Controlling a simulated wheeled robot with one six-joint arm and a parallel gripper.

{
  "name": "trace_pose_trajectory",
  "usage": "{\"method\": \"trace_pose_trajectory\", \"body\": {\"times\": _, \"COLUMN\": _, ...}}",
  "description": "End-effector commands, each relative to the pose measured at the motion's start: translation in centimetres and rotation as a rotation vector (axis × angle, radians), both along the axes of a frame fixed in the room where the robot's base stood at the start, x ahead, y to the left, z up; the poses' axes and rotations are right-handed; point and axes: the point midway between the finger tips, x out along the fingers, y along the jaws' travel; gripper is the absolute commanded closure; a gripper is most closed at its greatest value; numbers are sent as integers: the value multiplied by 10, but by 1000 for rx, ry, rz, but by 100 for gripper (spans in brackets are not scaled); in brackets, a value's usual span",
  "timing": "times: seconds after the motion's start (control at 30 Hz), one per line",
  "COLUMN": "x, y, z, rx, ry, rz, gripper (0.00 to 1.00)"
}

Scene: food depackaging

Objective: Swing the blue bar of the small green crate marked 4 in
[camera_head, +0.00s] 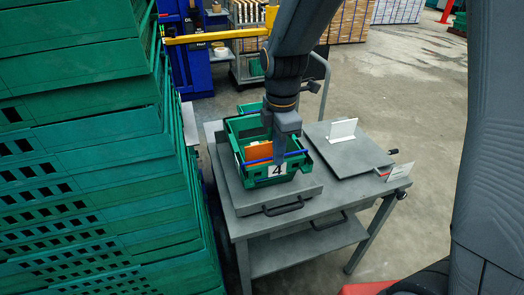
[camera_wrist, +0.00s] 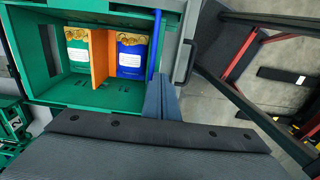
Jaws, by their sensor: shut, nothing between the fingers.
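The small green crate marked 4 (camera_head: 246,141) sits on a grey plate on the table, its white label (camera_head: 276,170) facing the near side. Its blue bar (camera_head: 258,162) runs along the near end at rim height. In the wrist view the same bar (camera_wrist: 156,45) lies along the right end of the crate (camera_wrist: 38,50). My gripper (camera_head: 279,158) points down at the near end of the crate. In the wrist view its closed fingers (camera_wrist: 160,88) are by the lower end of the bar. Whether they touch it I cannot tell.
An orange divider (camera_wrist: 100,55) stands between a green packet (camera_wrist: 78,50) and a blue packet (camera_wrist: 131,55) inside the crate. A grey board (camera_head: 350,155) with a white card lies on the table's right. Tall stacked green crates (camera_head: 90,190) stand close on the left.

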Motion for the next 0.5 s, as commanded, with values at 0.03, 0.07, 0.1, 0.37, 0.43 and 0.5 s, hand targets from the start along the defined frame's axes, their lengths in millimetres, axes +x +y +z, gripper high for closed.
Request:
{"method": "trace_pose_trajectory", "body": {"times": 0.03, "x": 2, "y": 1, "z": 1, "rx": 0, "ry": -1, "rz": 0, "gripper": 100}}
{"method": "trace_pose_trajectory", "body": {"times": 0.07, "x": 3, "y": 1, "z": 1, "rx": 0, "ry": -1, "rz": 0, "gripper": 100}}
{"method": "trace_pose_trajectory", "body": {"times": 0.1, "x": 4, "y": 1, "z": 1, "rx": 0, "ry": -1, "rz": 0, "gripper": 100}}
{"method": "trace_pose_trajectory", "body": {"times": 0.37, "x": 5, "y": 1, "z": 1, "rx": 0, "ry": 0, "rz": 0, "gripper": 100}}
{"method": "trace_pose_trajectory", "body": {"times": 0.43, "x": 5, "y": 1, "z": 1, "rx": 0, "ry": 0, "rz": 0, "gripper": 100}}
{"method": "trace_pose_trajectory", "body": {"times": 0.5, "x": 5, "y": 1, "z": 1, "rx": 0, "ry": 0, "rz": 0, "gripper": 100}}
